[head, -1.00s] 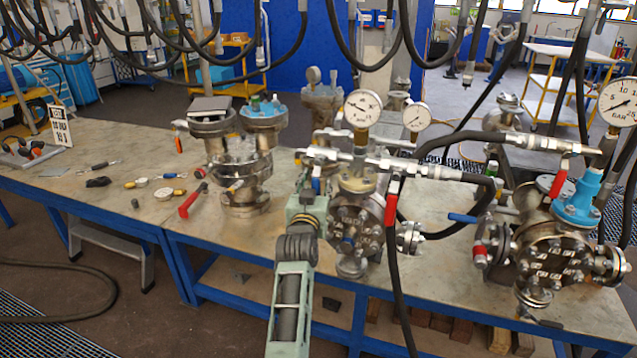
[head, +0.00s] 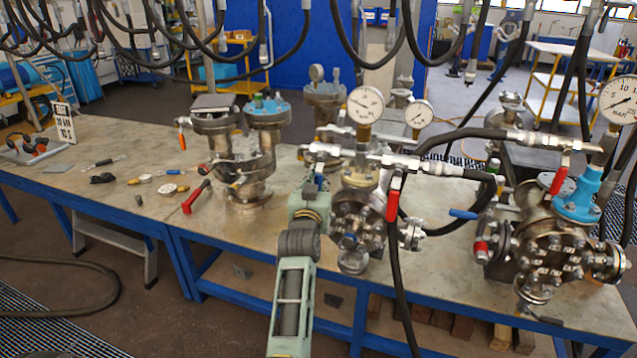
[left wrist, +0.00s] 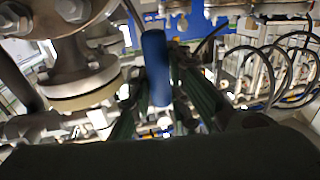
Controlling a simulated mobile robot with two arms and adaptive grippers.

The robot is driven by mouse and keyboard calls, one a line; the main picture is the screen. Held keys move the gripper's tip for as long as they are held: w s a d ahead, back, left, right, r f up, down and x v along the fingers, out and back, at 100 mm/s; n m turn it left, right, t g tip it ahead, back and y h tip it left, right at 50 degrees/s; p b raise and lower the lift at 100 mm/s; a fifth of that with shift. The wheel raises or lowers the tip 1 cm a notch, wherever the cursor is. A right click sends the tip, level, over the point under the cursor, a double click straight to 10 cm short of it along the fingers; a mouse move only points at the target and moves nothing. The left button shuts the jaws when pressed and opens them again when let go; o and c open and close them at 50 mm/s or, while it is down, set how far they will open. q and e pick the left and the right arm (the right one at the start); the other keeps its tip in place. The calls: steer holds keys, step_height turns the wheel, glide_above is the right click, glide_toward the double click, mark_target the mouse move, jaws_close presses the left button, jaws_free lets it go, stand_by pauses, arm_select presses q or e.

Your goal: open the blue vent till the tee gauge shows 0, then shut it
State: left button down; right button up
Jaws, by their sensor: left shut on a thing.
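A blue handle (left wrist: 155,62), which I take for the vent's, stands between the dark green fingers of my left gripper (left wrist: 160,95) in the left wrist view, and the gripper is shut on it. In the head view my left gripper (head: 311,188) is at the left side of the middle flanged vessel (head: 358,212), and hides most of the handle. Two round white gauges stand above this vessel: a larger one (head: 365,105) and a smaller one (head: 418,114). I cannot tell which is the tee gauge, and their needles are too small to read surely. My right gripper is out of view.
A red-handled valve (head: 393,195) and black hoses lie just right of the middle vessel. Another vessel (head: 555,255) with a big gauge (head: 625,100) stands at the right. A double-flanged vessel (head: 245,165) and loose tools are on the bench (head: 120,215) at left.

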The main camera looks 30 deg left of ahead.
arm_select(q)
steer(key=shift+a+m, duration=0.2)
steer(key=shift+m, duration=0.2)
steer(key=a+r+m+t, duration=0.1)
steer(key=a+m, duration=0.1)
steer(key=m, duration=0.4)
steer(key=s+a+r+m+t+h+p, duration=0.1)
steer(key=r+m, duration=0.1)
steer(key=m, duration=0.3)
steer(key=a+r+m+t+h, duration=0.1)
steer(key=a+r+m, duration=0.1)
steer(key=m, duration=0.4)
steer(key=shift+s+a+r+m+p, duration=0.2)
steer(key=shift+a+r+m+p, duration=0.05)
steer(key=shift+a+m+p, duration=0.1)
steer(key=shift+r+m+h, duration=0.4)
steer(key=shift+m+h, duration=0.1)
steer(key=shift+m, duration=0.35)
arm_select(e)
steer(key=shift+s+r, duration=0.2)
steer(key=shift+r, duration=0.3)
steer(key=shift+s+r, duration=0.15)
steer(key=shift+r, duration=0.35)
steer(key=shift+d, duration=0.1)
arm_select(q)
steer(key=c, duration=1.7)
jaws_free()
steer(key=shift+o, duration=0.4)
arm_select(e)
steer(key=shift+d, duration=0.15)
